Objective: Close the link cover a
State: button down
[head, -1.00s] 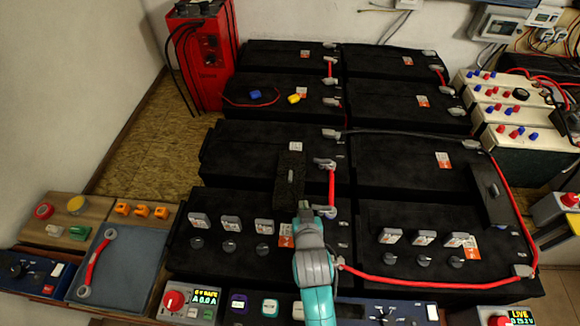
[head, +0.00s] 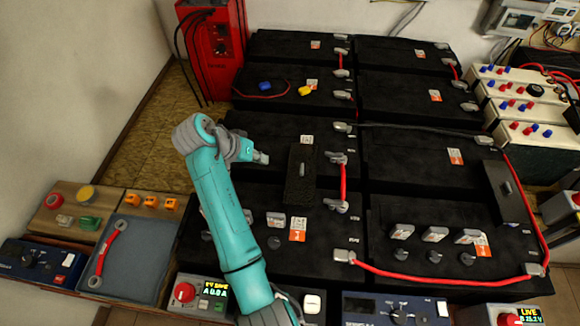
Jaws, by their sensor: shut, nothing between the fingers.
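A black cover plate with a small grey handle (head: 301,172) sits left of centre on the black batteries, spanning the gap between two rows. A short red link (head: 344,182) with grey end terminals lies exposed just to its right. A second black cover (head: 505,188) with a similar handle is at the right, beside a long red cable. I cannot read a letter on either cover. My gripper (head: 264,158) is shut and empty, a little left of the left cover and apparently apart from it, pointing right. My teal arm hides part of the front left battery.
Grey vent caps and knobs (head: 434,234) stand up on the front batteries. A red cable (head: 430,280) runs along the front right. A blue mat (head: 137,262) with a red link is at the left. A red charger (head: 215,50) stands behind. Meters line the front edge.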

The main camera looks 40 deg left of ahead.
aim_at(298, 169)
jog(key=w+d+f, duration=0.1)
jog(key=w+f, duration=0.1)
jog(key=w+d+f, duration=0.2)
jog(key=f, duration=0.1)
jog(key=w+d+f, duration=0.1)
jog(key=w+f, duration=0.1)
jog(key=shift+w+d+f, duration=0.3)
jog(key=shift+w, duration=0.1)
jog(key=shift+w+d, duration=0.25)
jog(key=shift+d, duration=0.1)
jog(key=w+d, duration=0.6)
jog(key=d, duration=0.4)
